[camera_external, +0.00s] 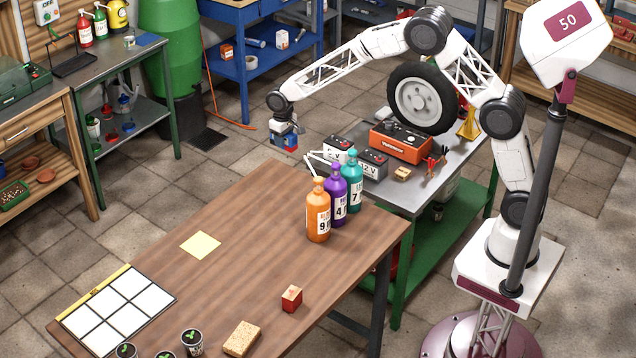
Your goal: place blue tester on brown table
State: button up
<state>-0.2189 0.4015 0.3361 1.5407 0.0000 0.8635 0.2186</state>
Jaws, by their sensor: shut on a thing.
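My gripper (285,131) hangs from the end of my white arm in the upper middle of the view. It is shut on the small blue tester (289,143), which has some red on it. The gripper covers part of the tester. The tester is in the air, just beyond the far edge of the brown table (245,235) in the picture, and touches no surface that I can see. The brown table stands in the foreground with a wood-grain top.
Orange, purple and teal bottles (318,212) stand at the table's right end. A yellow note (201,244), a red block (291,298), a sponge (241,338), small pots and a white grid board (117,311) lie on it. Its middle is clear. A grey workbench (408,200) stands behind.

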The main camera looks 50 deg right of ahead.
jog(key=s+a+r, duration=0.1)
jog(key=s+a, duration=0.1)
jog(key=a, duration=1)
jog(key=s+a+r, duration=0.2)
jog(key=s+a, duration=0.1)
jog(key=a, duration=0.9)
jog(key=shift+a, duration=0.25)
jog(key=shift+r, duration=0.1)
send_over(251, 200)
jog(key=shift+f, duration=3.15)
jog(key=shift+f, duration=1.85)
jog(key=shift+f, duration=0.15)
jog(key=o, duration=1)
